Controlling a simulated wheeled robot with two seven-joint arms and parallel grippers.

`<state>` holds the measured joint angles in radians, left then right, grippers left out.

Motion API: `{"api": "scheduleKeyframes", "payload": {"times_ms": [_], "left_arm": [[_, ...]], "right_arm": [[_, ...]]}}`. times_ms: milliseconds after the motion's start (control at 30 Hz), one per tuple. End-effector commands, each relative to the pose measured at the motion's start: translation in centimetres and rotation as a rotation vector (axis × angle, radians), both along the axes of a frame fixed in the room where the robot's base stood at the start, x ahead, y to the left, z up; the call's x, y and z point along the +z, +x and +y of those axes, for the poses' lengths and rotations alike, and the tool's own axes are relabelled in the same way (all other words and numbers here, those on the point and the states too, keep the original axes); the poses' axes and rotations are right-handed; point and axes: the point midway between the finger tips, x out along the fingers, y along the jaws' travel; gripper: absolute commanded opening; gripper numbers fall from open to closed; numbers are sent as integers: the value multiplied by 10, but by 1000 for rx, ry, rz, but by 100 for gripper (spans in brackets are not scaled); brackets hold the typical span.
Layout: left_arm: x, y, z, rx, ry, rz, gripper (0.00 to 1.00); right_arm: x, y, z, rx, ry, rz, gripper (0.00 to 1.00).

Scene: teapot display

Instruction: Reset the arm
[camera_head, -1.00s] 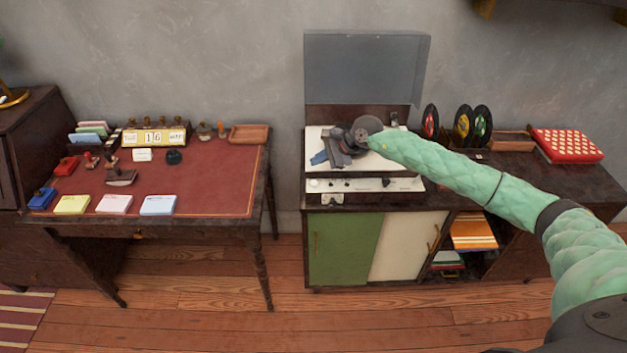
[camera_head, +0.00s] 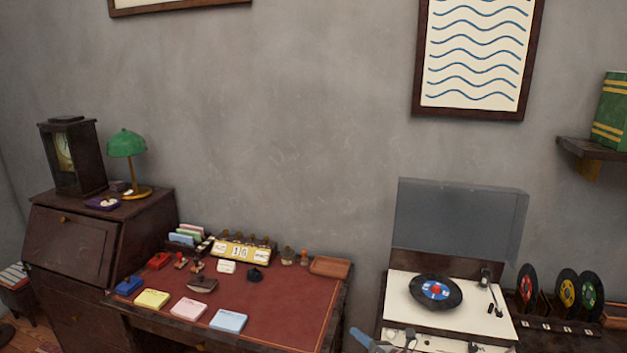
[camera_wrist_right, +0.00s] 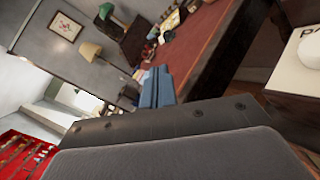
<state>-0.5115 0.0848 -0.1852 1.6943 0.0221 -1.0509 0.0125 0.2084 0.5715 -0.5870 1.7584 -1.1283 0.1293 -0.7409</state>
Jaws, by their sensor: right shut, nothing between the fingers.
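My right gripper (camera_head: 364,338) shows only by its blue fingers at the bottom edge of the head view, just left of the record player (camera_head: 400,282). In the right wrist view the blue fingers (camera_wrist_right: 156,88) are together, with nothing between them. My left gripper is in neither view.
A black record (camera_head: 436,291) with a blue and red label lies on the player, its lid raised. More records (camera_head: 567,291) stand to the right. The desk (camera_head: 290,305) at left holds note pads, stamps and a calendar (camera_head: 243,252). A green lamp (camera_head: 127,144) stands further left.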

Motion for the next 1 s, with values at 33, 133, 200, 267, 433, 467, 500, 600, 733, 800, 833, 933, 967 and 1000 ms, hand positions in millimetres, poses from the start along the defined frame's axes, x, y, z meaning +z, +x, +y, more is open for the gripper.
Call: {"api": "scheduleKeyframes", "payload": {"times_ms": [33, 133, 200, 267, 433, 467, 500, 600, 733, 800, 833, 933, 967, 1000], "left_arm": [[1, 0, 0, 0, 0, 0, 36], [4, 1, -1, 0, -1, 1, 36], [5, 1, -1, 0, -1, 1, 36], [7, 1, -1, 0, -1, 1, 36], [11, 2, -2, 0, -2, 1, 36], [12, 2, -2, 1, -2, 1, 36], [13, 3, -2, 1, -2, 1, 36], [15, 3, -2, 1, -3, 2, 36], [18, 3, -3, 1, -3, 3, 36], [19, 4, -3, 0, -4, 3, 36], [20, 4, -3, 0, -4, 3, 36], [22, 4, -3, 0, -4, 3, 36], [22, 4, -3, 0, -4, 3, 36], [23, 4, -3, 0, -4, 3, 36]], "right_arm": [[-14, -6, -2, -60, 95, 70, 0], [-42, -15, -13, -195, 291, 216, 0], [-66, -24, -23, -292, 421, 320, 0], [-88, -34, -31, -379, 529, 410, 0], [-161, -78, -55, -636, 816, 662, 0], [-175, -87, -59, -685, 867, 707, 0], [-194, -102, -63, -752, 933, 768, 0], [-240, -143, -71, -918, 1078, 911, 0], [-293, -203, -76, -1132, 1240, 1079, 0], [-319, -238, -76, -1249, 1318, 1164, 0], [-329, -253, -75, -1298, 1348, 1197, 0], [-359, -306, -71, -1468, 1443, 1309, 0], [-368, -322, -69, -1518, 1469, 1342, 0], [-377, -343, -66, -1585, 1501, 1381, 0]]}}
